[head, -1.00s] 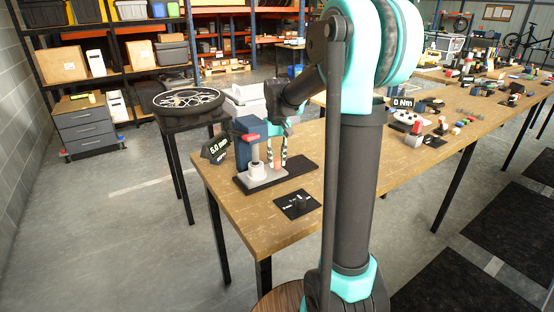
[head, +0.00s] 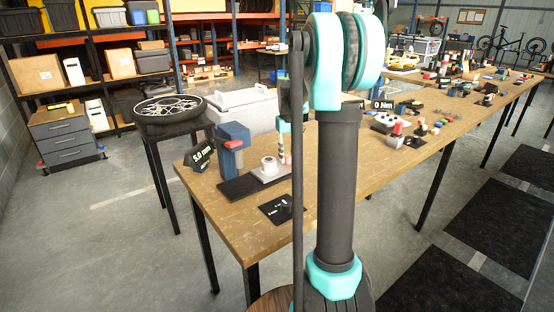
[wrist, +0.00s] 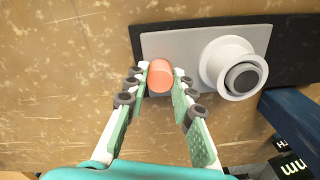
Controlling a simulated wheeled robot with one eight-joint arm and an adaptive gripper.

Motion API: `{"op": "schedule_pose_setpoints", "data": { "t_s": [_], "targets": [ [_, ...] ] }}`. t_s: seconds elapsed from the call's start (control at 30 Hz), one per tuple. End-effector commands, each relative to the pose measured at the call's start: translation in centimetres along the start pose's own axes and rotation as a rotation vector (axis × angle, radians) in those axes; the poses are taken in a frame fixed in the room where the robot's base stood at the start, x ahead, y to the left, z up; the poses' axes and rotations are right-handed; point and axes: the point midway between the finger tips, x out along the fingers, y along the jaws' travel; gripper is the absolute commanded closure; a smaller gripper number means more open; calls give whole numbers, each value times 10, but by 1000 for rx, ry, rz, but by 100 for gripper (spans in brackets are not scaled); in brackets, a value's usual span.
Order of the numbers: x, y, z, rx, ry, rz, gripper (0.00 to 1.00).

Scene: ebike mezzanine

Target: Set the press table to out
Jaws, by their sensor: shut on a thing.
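The press table, a light grey plate (head: 276,175) with a white ring-shaped holder (head: 267,166), sits at the right end of its black base (head: 238,188), clear of the blue press column (head: 233,148). In the wrist view the plate (wrist: 180,43) carries the white holder (wrist: 222,62) and an orange-red knob (wrist: 160,75) at its left end. My gripper (wrist: 163,82) has its two fingers shut on this knob, one on each side. In the head view my gripper (head: 284,150) is partly hidden behind my own arm.
A display reading 5.0 mm (head: 202,157) stands left of the press. A black panel with a dial (head: 282,207) lies in front of it. A torque display (head: 382,106) and several small items stand further right on the wooden bench (head: 235,228).

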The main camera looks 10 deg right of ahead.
Motion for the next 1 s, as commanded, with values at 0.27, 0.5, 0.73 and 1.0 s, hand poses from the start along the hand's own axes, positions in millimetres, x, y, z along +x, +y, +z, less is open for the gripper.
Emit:
{"op": "schedule_pose_setpoints", "data": {
  "t_s": [0.27,0.5,0.73,1.0],
  "targets": [
    [-1,5,-3,2,4,6,100],
    [0,5,-2,2,4,6,55],
    [0,4,-2,1,3,5,55],
    [-22,4,-2,1,2,4,55]
  ]
}}
